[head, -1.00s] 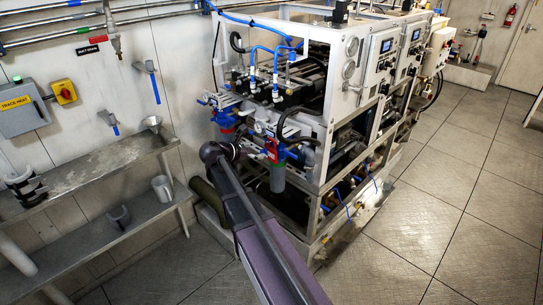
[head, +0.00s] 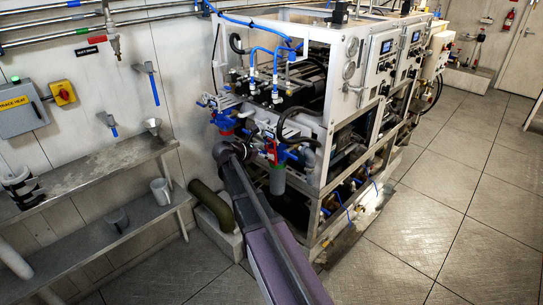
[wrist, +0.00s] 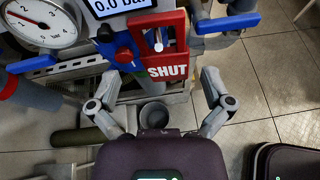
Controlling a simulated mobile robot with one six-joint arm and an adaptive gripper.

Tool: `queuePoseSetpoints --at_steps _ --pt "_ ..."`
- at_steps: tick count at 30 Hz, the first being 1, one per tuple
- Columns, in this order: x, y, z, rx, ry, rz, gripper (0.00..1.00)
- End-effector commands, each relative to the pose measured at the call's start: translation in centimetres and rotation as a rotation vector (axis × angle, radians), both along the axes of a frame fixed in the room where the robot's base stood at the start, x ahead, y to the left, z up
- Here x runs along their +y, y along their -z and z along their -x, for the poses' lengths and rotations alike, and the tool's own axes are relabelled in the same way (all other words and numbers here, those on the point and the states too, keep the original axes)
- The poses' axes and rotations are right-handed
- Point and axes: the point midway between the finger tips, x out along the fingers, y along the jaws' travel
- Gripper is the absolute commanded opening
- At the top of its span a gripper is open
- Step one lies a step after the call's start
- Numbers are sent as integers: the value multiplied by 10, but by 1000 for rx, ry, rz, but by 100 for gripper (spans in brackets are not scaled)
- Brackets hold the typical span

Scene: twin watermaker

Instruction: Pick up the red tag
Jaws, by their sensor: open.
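The red tag (wrist: 160,48) hangs in the upper middle of the wrist view, a flat plate with white "SHUT" lettering and a slot around a metal pin. It shows small in the head view (head: 271,151), at the machine's near corner, partly hidden by other parts. My gripper (wrist: 159,82) is open, with one grey finger on each side below the tag in the wrist view. Nothing is between the fingers, and they appear apart from the tag. In the head view the gripper is small against the machine, and its fingers are hard to make out.
Blue handles (wrist: 228,23) lie beside the tag. A round gauge (wrist: 42,22) and a "0.0 bar" display (wrist: 122,5) are close above left. The machine frame (head: 322,165) stands behind. A steel shelf (head: 90,178) runs along the left wall. The floor at right is clear.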

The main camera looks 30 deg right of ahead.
Motion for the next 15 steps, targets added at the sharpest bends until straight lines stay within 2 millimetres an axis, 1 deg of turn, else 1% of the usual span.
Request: queuePoseSetpoints --at_steps 1,6,10,15 --pt "-6 5 -4 0 2 0 100" --pt "-21 11 -8 -1 1 0 100" --pt "-26 12 -9 -1 0 0 100" --pt "-26 11 -9 0 0 0 100"
